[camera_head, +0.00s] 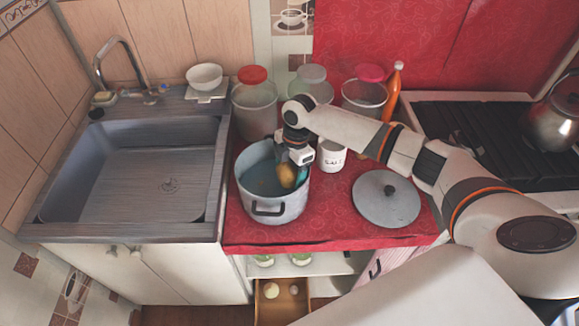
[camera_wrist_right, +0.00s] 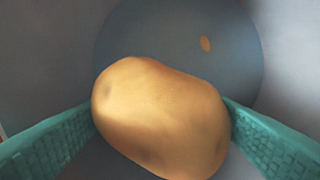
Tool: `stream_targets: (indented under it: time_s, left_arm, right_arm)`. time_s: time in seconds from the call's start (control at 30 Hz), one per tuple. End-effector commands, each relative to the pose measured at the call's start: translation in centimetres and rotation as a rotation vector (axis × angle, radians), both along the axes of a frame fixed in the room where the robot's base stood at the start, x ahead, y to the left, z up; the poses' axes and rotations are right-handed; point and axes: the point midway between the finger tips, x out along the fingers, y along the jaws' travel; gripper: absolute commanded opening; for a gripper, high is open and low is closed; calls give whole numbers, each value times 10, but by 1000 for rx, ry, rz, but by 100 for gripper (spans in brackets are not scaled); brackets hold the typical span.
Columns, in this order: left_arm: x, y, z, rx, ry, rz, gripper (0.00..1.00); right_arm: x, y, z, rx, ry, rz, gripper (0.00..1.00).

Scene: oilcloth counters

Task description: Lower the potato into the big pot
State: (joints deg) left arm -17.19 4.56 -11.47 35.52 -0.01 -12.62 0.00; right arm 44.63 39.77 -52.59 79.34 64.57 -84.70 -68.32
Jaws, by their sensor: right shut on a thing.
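The big pot (camera_head: 271,205) is a grey metal pot with a blue-grey inside, standing on the red cloth counter. My right gripper (camera_head: 292,178) reaches down into its mouth at the right side. It is shut on the potato (camera_head: 287,175), a yellow-brown oval. In the right wrist view the potato (camera_wrist_right: 160,115) sits between the teal fingers, with the round pot bottom (camera_wrist_right: 120,40) below it. A small orange-brown spot (camera_wrist_right: 205,44) shows on that bottom. How far the potato is above the bottom is hard to tell. My left gripper is out of view.
A pot lid (camera_head: 386,205) lies on the counter to the right of the pot. A white mug (camera_head: 331,157) and clear canisters (camera_head: 255,110) stand behind. A sink (camera_head: 135,170) is on the left, a stove (camera_head: 480,140) with a kettle (camera_head: 553,115) on the right. An open drawer (camera_head: 270,308) shows below.

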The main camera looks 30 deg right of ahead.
Motion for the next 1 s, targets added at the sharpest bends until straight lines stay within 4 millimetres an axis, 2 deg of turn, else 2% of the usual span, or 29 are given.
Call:
stream_targets:
  time_s: [0.53, 1.0]
  left_arm:
    - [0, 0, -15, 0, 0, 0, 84]
    - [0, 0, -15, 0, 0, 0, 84]
  right_arm:
    - [0, 1, -28, 1, -1, 1, 52]
    - [0, 0, -30, 0, 0, 0, 52]
